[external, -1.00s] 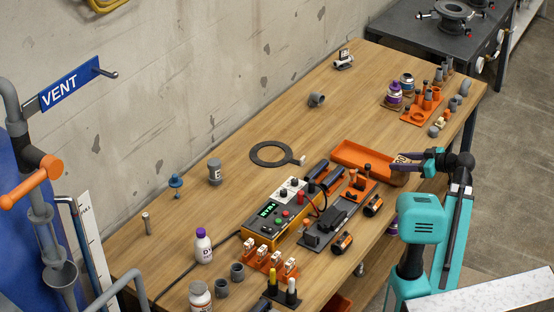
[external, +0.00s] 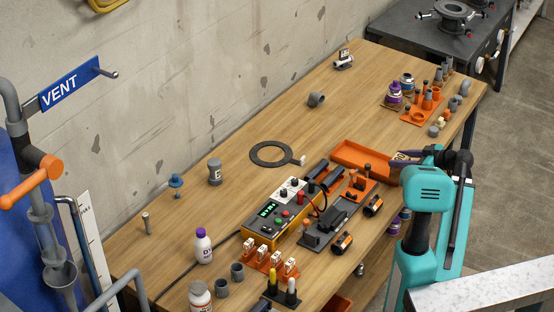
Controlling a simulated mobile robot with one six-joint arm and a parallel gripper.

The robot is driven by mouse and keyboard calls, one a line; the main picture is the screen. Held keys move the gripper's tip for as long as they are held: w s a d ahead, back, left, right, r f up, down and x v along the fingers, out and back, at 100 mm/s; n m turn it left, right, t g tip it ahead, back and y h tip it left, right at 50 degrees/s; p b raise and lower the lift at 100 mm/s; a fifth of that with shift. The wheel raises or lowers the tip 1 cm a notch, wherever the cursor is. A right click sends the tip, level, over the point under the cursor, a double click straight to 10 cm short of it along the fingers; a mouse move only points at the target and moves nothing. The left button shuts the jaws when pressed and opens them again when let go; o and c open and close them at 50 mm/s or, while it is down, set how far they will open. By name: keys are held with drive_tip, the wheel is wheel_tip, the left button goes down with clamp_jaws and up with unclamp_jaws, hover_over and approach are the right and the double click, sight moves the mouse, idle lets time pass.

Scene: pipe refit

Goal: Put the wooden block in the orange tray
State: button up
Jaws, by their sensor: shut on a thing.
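The orange tray (external: 347,151) lies on the workbench, right of centre. My gripper (external: 402,156) is at the tray's right end, partly behind my arm. It is shut on the small, light wooden block (external: 400,155), of which only a little shows between the dark jaws. The block is at or over the tray's right end; I cannot tell its height or whether it touches the tray.
An orange and grey control box (external: 281,213) and a dark tool holder (external: 335,218) stand in front of the tray. A flat grey ring (external: 257,155) lies to its left. Bottles and pipe fittings stand beyond it.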

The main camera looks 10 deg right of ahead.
drive_tip(key=p, duration=0.2)
drive_tip(key=shift+w+r+p, duration=0.1)
drive_tip(key=shift+r+p, duration=0.05)
drive_tip(key=shift+p, duration=0.25)
drive_tip(key=w+p, duration=0.2)
drive_tip(key=p, duration=0.2)
drive_tip(key=shift+w+d, duration=0.1)
drive_tip(key=shift+w, duration=0.25)
drive_tip(key=w, duration=0.3)
drive_tip(key=w+f+p, duration=0.1)
drive_tip(key=w, duration=0.1)
drive_tip(key=shift+w+d, duration=0.2)
drive_tip(key=shift+d, duration=0.15)
drive_tip(key=shift+f, duration=0.1)
drive_tip(key=shift+f+p, duration=0.35)
drive_tip(key=shift+f, duration=1.4)
drive_tip(key=shift+f, duration=0.15)
drive_tip(key=o, duration=1.1)
drive_tip(key=shift+r, duration=0.25)
